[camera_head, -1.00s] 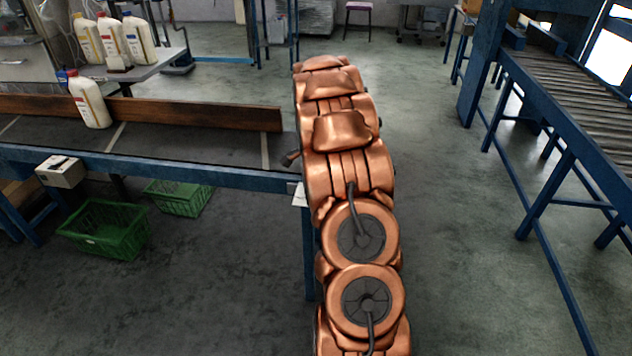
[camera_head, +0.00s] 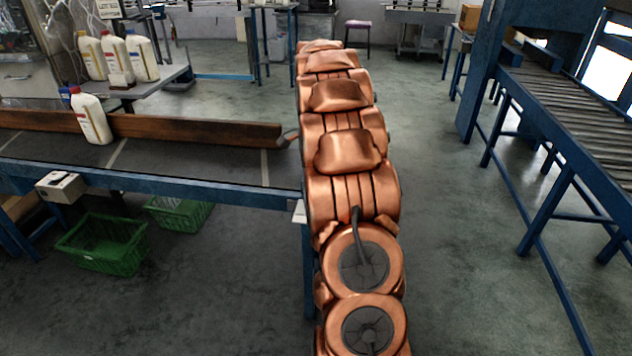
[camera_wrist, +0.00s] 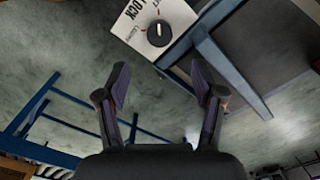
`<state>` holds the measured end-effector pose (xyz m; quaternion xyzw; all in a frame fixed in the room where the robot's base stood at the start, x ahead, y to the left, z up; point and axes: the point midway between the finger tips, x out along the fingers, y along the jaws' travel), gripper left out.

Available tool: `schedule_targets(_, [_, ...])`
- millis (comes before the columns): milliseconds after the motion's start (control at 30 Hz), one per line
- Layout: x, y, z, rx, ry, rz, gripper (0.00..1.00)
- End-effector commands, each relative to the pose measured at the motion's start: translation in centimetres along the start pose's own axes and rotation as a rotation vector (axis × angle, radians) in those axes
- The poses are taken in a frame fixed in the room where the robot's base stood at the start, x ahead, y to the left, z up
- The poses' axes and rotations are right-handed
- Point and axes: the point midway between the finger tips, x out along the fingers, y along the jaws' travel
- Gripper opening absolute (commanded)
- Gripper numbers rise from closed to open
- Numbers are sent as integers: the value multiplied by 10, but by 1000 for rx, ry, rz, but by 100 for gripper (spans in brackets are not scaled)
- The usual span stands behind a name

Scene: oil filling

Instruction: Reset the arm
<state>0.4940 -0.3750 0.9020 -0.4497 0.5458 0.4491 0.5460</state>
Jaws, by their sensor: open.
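My gripper (camera_wrist: 160,95) is open and empty in the wrist view, with its two dark fingers apart and floor behind them. In the head view my copper-coloured arm stretches forward along the right end of the conveyor table (camera_head: 210,184). My gripper is mostly hidden there; a small grey part sticks out left of the arm over the table end. In the wrist view a white box with a black rotary knob (camera_wrist: 158,32) sits at the table edge, beyond the fingertips. A white bottle (camera_head: 92,118) stands on the conveyor against a brown wooden rail (camera_head: 200,130).
Several bottles (camera_head: 115,58) stand on a back table at the left. Green crates (camera_head: 105,245) lie on the floor under the conveyor. A small box (camera_head: 62,187) is fixed to its front edge. A blue-framed roller conveyor (camera_head: 575,120) stands right. The floor (camera_head: 450,260) between is clear.

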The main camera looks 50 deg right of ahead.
Motion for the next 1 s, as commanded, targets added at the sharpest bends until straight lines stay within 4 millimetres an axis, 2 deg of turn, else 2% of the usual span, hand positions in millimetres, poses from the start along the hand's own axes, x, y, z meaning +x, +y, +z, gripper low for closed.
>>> schedule_targets(200, [-12,0,0,1,0,0,68])
schedule_targets(767, [-12,1,0,0,0,1,68])
schedule_targets(867, [-16,2,5,-15,0,1,68])
schedule_targets(1000, [-31,10,32,-99,0,8,68])
